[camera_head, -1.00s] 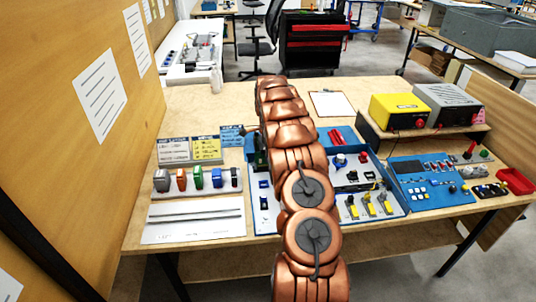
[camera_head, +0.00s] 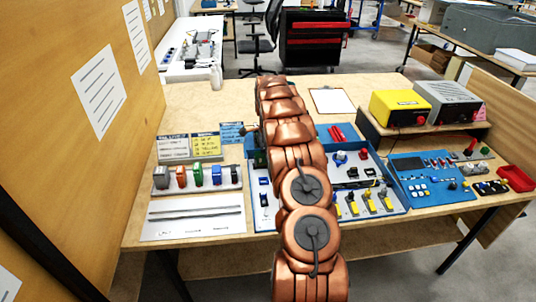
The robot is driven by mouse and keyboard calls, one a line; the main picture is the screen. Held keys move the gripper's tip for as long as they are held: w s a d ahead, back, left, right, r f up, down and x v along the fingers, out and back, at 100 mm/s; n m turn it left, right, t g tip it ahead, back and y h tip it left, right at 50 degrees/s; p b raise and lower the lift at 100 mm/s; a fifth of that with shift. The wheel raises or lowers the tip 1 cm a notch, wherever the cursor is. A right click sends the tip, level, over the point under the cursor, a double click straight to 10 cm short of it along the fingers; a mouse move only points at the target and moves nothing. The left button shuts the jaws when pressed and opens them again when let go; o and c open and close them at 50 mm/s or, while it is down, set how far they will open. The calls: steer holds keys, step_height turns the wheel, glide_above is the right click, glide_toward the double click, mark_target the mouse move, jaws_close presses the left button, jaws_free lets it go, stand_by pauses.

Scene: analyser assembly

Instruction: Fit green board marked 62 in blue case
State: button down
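The blue case (camera_head: 402,211) lies open on the wooden bench, and my copper-coloured arm crosses in front of its middle. Parts with yellow, red, black and blue colours show inside its right half. A small dark green piece (camera_head: 259,157) peeks out left of my arm, at the case's back left. It may be the green board; no 62 can be read. My gripper is hidden behind my arm, so its hold cannot be seen.
Left of the case are a rack of coloured blocks (camera_head: 197,181) and a white panel with rods (camera_head: 190,222). Yellow (camera_head: 398,108) and grey boxes stand on a shelf at right. A blue control panel (camera_head: 430,180) lies right of the case. The bench behind is mostly clear.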

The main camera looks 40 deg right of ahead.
steer(key=shift+f, duration=0.4)
stand_by(0.4)
steer(key=c, duration=1.1)
jaws_free()
steer(key=shift+o, duration=0.2)
steer(key=o, duration=0.3)
steer(key=shift+o, duration=0.2)
steer(key=shift+r, duration=0.15)
steer(key=shift+r, duration=3.4)
steer(key=shift+a, duration=0.1)
